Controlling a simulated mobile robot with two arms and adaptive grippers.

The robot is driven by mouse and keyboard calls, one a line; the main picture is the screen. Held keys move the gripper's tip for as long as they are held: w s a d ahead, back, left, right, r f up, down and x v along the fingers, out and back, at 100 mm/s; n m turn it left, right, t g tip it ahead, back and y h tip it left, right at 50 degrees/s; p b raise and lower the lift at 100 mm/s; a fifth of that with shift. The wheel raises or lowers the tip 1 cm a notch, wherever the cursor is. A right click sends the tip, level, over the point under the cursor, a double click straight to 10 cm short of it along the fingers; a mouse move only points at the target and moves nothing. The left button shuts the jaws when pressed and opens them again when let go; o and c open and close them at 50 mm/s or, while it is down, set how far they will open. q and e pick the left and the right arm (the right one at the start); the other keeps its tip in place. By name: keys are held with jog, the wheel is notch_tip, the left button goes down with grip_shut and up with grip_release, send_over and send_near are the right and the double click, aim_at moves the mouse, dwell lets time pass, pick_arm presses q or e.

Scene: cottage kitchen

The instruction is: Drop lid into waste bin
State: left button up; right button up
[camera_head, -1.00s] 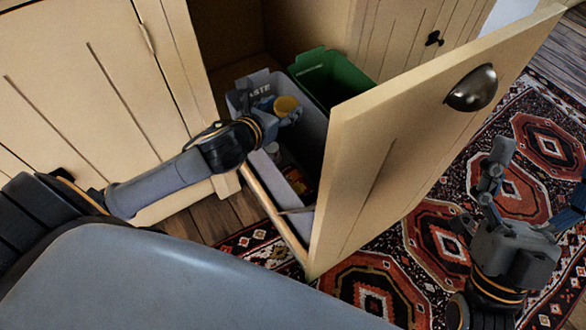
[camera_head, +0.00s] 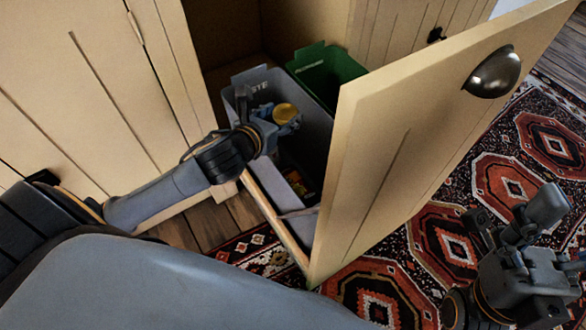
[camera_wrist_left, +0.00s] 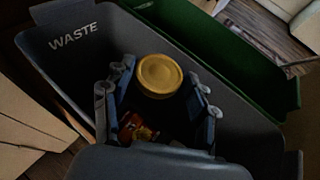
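The gripper and lid are over the opening of the grey waste bin (camera_head: 318,128), whose WASTE label also shows in the left wrist view (camera_wrist_left: 62,50). The bin's near part is partly hidden by my arm. My right gripper (camera_head: 525,225) is open and empty, over the rug at the right.
A green bin (camera_head: 340,75) stands behind the grey one in the pulled-out drawer. The wooden drawer front (camera_head: 400,150) with a metal cup handle (camera_head: 493,73) stands close on the right. A red and yellow item (camera_wrist_left: 135,128) lies inside the grey bin.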

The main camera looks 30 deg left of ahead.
pick_arm(q)
jog(key=o, duration=0.3)
jog(key=shift+o, duration=0.2)
notch_tip(320, 180, up, 10)
dwell(0.4)
dwell(0.3)
